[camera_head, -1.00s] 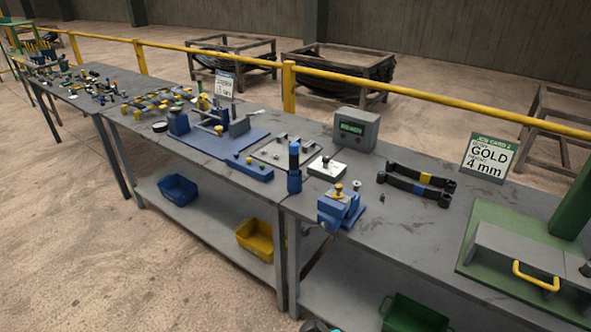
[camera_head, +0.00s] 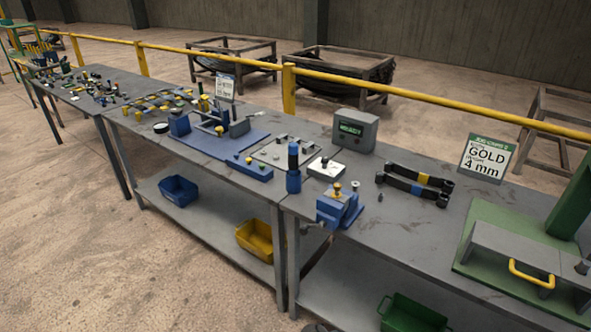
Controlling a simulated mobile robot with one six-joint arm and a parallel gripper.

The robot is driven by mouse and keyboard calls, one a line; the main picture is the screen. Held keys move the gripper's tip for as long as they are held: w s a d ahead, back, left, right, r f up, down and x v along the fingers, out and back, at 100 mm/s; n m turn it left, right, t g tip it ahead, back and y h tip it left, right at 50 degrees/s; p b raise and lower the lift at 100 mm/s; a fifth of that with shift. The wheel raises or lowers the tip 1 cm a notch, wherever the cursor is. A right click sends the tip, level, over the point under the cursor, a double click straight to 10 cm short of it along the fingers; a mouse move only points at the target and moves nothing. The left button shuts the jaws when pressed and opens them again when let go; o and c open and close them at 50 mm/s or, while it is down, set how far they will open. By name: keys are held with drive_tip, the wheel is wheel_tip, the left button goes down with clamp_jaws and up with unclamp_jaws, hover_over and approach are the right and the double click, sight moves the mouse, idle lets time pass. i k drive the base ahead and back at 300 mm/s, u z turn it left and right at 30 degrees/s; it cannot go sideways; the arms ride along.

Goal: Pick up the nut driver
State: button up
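My gripper is not clearly in view; only a small dark shape shows at the bottom edge.
A white block (camera_head: 326,169), a grey display box (camera_head: 355,131), two black bars with coloured bands (camera_head: 415,186) and a GOLD 4 mm job card (camera_head: 487,158) are on the near bench (camera_head: 420,240). A green fixture with a yellow handle (camera_head: 531,275) stands at right.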

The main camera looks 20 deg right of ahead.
sight(293, 147)
drive_tip(key=u, duration=0.05)
drive_tip(key=k, duration=0.95)
drive_tip(key=z, duration=0.6)
drive_tip(key=i, duration=1.4)
drive_tip(key=u, duration=0.7)
